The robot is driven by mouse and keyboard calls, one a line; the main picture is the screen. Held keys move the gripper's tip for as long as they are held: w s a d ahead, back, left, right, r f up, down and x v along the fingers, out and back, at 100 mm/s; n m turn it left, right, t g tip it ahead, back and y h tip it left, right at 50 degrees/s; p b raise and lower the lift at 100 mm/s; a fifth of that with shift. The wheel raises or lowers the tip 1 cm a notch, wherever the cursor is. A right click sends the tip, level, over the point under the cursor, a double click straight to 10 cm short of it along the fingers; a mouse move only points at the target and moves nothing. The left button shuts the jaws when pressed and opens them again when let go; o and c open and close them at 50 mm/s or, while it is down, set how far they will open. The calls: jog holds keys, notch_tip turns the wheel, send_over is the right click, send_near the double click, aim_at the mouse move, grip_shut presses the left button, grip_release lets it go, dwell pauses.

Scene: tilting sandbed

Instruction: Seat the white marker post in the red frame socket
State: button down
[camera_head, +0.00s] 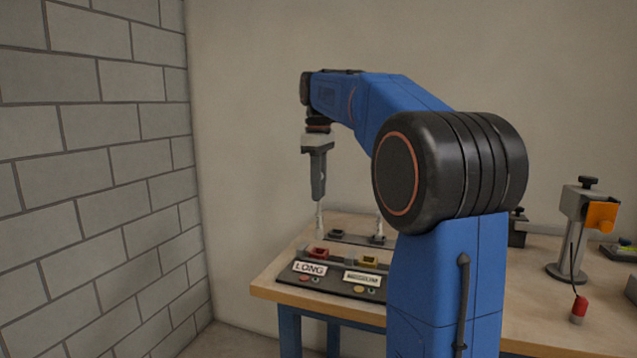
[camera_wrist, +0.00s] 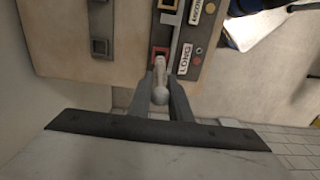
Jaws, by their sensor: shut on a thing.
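My gripper (camera_head: 319,198) points straight down over the left part of the panel and is shut on the white marker post (camera_head: 320,222). The post hangs upright below the fingers. In the wrist view the post (camera_wrist: 160,94) sits between the two fingertips (camera_wrist: 161,84), its far end overlapping the near edge of the red frame socket (camera_wrist: 160,53). In the head view the red socket (camera_head: 317,252) is just below the post's lower end, beside the LONG label (camera_head: 310,268). I cannot tell whether the tip is inside the frame or above it.
A yellow frame socket (camera_head: 368,260) sits right of the red one. A second pale post (camera_head: 379,226) stands behind it, partly hidden by my arm. A dark square holder (camera_head: 338,233) lies at the back. A stand with an orange part (camera_head: 600,215) is on the bench at right.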

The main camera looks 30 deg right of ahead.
aim_at(319, 212)
jog(key=shift+f, duration=2.9)
jog(key=c, duration=1.5)
grip_release()
jog(key=shift+c, duration=0.2)
notch_tip(319, 212, up, 17)
jog(key=shift+r, duration=0.15)
